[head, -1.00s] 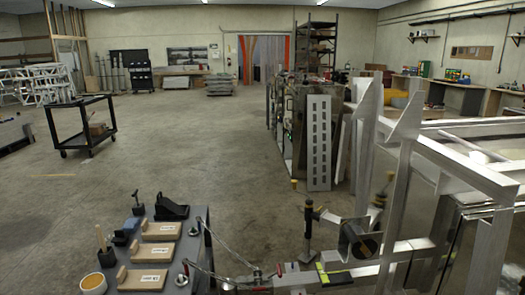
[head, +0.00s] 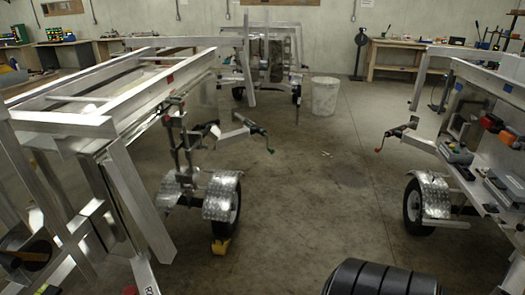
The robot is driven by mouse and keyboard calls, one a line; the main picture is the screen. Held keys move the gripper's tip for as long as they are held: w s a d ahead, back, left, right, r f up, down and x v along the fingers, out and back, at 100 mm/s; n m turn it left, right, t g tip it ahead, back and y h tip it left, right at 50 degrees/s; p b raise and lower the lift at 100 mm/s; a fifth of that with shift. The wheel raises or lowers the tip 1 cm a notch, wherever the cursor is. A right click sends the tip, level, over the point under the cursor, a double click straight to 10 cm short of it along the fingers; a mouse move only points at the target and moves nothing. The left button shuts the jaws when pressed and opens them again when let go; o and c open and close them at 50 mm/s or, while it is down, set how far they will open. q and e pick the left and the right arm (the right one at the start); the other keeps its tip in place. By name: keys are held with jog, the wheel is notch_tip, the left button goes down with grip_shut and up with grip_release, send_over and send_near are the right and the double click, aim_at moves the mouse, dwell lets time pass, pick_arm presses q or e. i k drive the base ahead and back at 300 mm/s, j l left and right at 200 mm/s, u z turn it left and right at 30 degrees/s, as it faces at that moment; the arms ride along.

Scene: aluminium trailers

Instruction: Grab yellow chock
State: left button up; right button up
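The wheel belongs to the aluminium trailer (head: 130,95) on the left. Neither of my grippers shows in the head view.
Another trailer with a fendered wheel (head: 420,207) and loose tools on it stands on the right. A black ribbed round object (head: 380,280) is at the bottom edge. A white bucket (head: 324,96) stands further back. The concrete floor (head: 310,200) between the trailers is clear.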

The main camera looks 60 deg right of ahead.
aim_at(220, 245)
jog(key=z, duration=1.45)
jog(key=i+l+u, duration=0.1)
jog(key=i+l, duration=0.15)
jog(key=l, duration=0.15)
